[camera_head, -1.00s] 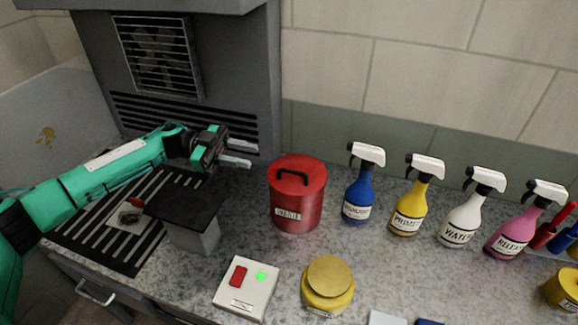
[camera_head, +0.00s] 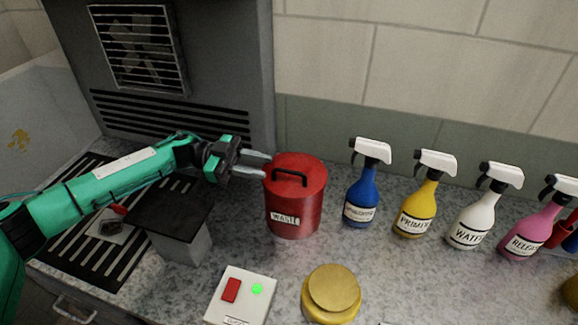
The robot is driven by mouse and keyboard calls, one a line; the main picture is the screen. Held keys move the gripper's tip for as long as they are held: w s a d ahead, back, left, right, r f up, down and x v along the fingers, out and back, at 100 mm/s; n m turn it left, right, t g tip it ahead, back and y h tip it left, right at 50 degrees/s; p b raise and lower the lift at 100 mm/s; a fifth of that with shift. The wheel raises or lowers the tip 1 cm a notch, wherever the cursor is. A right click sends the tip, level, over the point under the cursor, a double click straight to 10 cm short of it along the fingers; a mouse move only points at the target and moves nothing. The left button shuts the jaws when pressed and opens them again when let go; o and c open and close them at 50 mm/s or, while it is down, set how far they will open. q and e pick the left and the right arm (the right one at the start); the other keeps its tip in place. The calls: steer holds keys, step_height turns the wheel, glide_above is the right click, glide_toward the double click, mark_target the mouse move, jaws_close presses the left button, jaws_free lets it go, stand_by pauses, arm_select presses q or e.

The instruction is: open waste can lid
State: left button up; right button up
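The red waste can (camera_head: 293,212) stands upright on the speckled counter, with a white label reading WASTE. Its red lid (camera_head: 304,168) is on and has a black arched handle (camera_head: 290,177). My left gripper (camera_head: 257,165) is just left of the lid, at about its height. Its two pale fingers are apart with nothing between them, and the fingertips lie close to the handle's left end. I cannot tell whether they touch the lid. My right gripper is not in view.
Spray bottles in blue (camera_head: 361,196), yellow (camera_head: 417,208), white (camera_head: 469,218) and pink (camera_head: 531,231) stand to the right. A switch box (camera_head: 240,297) and a yellow jar (camera_head: 331,296) are in front. A dark-topped grey box (camera_head: 183,246) sits below my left arm.

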mark_target(280, 170)
arm_select(q)
steer(key=d+p, duration=0.1)
steer(key=d, duration=0.2)
steer(key=s+d, duration=0.1)
steer(key=d, duration=0.2)
steer(key=shift+s+d+r+p, duration=0.1)
steer(key=shift+s+r+p, duration=0.05)
steer(key=shift+p, duration=0.25)
steer(key=shift+d, duration=0.65)
steer(key=shift+s+f, duration=0.1)
steer(key=shift+f, duration=0.1)
steer(key=shift+c, duration=0.6)
jaws_close()
